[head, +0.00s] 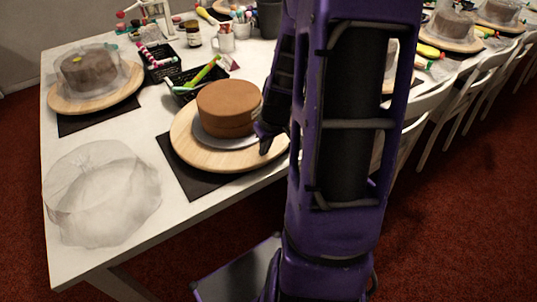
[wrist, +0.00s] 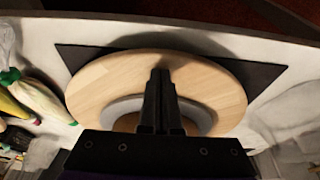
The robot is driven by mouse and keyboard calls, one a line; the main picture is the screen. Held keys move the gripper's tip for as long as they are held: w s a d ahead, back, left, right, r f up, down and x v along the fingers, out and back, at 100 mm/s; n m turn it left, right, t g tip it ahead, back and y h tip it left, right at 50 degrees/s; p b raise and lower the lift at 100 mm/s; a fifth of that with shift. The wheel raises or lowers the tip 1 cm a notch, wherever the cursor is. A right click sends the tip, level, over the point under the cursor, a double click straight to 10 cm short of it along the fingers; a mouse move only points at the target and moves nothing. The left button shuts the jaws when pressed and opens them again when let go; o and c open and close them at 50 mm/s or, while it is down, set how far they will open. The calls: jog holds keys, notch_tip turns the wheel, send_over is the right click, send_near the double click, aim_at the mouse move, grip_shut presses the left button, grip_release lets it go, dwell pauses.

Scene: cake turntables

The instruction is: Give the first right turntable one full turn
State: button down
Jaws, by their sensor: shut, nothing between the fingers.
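The near turntable is a round pale wooden disc (head: 195,152) on a black mat, on the near side of the white table. A brown cake (head: 228,106) stands on it on a grey board (head: 210,138). In the wrist view the wooden disc (wrist: 95,85) fills the middle, with part of the grey board (wrist: 125,105) showing. My gripper (head: 265,143) is shut and empty, pointing down at the right part of the disc beside the cake. Its fingers also show over the disc in the wrist view (wrist: 161,75). I cannot tell whether the tips touch the wood.
A crumpled clear cover (head: 100,190) lies at the near left. A second turntable (head: 65,102) with a covered cake stands behind it. Black baskets (head: 190,82) with tools are behind the near cake. White chairs (head: 415,115) line the right side.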

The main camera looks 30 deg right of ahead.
aim_at(247, 160)
jog(key=shift+a, duration=1.05)
jog(key=shift+w+a, duration=0.15)
jog(key=shift+a, duration=0.55)
jog(key=shift+w+a, duration=0.1)
jog(key=shift+a, duration=0.55)
jog(key=shift+r+p, duration=1.2)
jog(key=shift+r, duration=0.25)
notch_tip(247, 160, up, 6)
jog(key=p, duration=0.4)
